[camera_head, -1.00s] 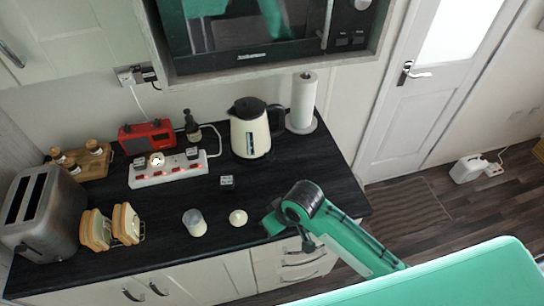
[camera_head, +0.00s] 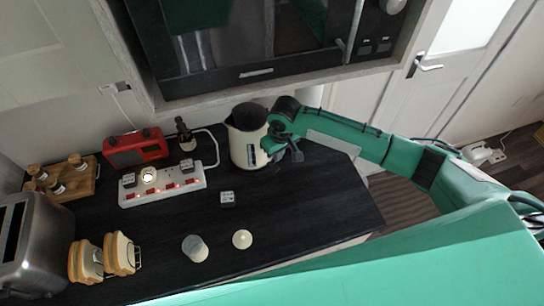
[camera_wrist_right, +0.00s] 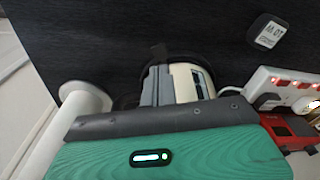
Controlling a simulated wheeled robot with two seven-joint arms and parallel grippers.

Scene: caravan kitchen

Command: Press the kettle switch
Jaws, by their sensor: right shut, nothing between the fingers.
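The cream kettle (camera_head: 240,150) with a black lid stands upright at the back of the dark counter. My right gripper (camera_head: 284,150) is at its right side, over its handle side, with the jaws shut and empty. In the right wrist view the grey fingers (camera_wrist_right: 158,86) lie beside the cream kettle body (camera_wrist_right: 186,84), close to its base. I cannot tell whether they touch it. The kettle's handle and switch are hidden by my gripper. My left gripper is not in view.
A power strip (camera_head: 163,186) with plugs and a red radio (camera_head: 136,148) are left of the kettle. A small dark cube (camera_head: 227,199) lies in front. The microwave (camera_head: 260,45) overhangs behind. The counter's right front is clear.

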